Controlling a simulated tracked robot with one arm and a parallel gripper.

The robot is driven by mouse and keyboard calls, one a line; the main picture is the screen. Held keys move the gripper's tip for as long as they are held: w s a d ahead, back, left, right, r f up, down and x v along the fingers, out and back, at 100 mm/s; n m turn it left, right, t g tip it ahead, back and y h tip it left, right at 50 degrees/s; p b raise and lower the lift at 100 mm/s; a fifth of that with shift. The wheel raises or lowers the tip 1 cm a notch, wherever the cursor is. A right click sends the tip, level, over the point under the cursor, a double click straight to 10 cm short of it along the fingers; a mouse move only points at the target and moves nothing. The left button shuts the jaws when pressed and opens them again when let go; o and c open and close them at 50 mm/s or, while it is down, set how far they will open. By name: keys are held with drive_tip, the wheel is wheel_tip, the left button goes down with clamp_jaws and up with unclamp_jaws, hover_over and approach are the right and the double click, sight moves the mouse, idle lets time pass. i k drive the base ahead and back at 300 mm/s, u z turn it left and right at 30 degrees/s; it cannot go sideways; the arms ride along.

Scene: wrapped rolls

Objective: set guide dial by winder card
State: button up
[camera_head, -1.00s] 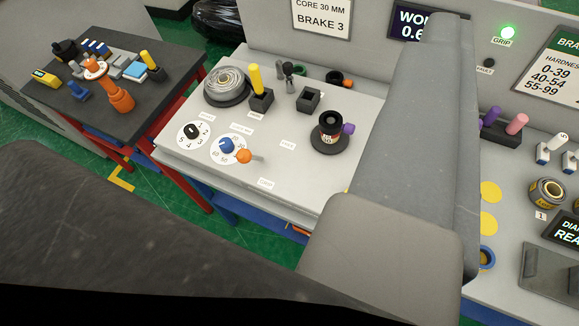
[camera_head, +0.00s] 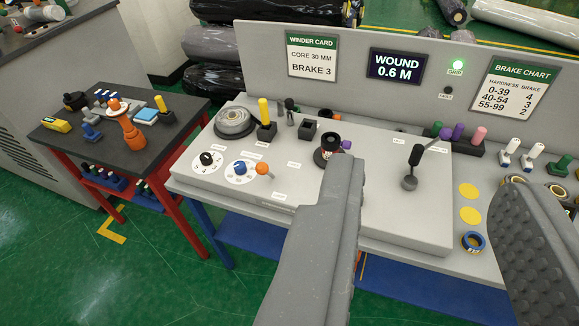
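The winder card (camera_head: 312,56) stands on the back panel and reads CORE 30 MM, BRAKE 3. On the grey winder top are two round white dials. One has a blue knob (camera_head: 240,167) and two-digit numbers, which fits the guide dial. The other has a black knob (camera_head: 206,158) and single digits. Their small labels and pointer settings are too small to read. My gripper (camera_head: 430,180) shows as two grey fingers, wide apart with nothing between them. Its left finger lies right of the dials and covers part of the bench front; the ridged right finger is at the right edge.
An orange-tipped lever (camera_head: 262,168) stands close right of the blue knob. A black-knobbed lever (camera_head: 413,158) stands further right. A core spindle (camera_head: 328,148) is behind my left finger. A yellow-handled tool (camera_head: 265,115) stands behind the dials. A side table (camera_head: 95,150) is at left.

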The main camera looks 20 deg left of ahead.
sight(240, 168)
drive_tip(key=u, duration=0.3)
drive_tip(key=i, duration=1)
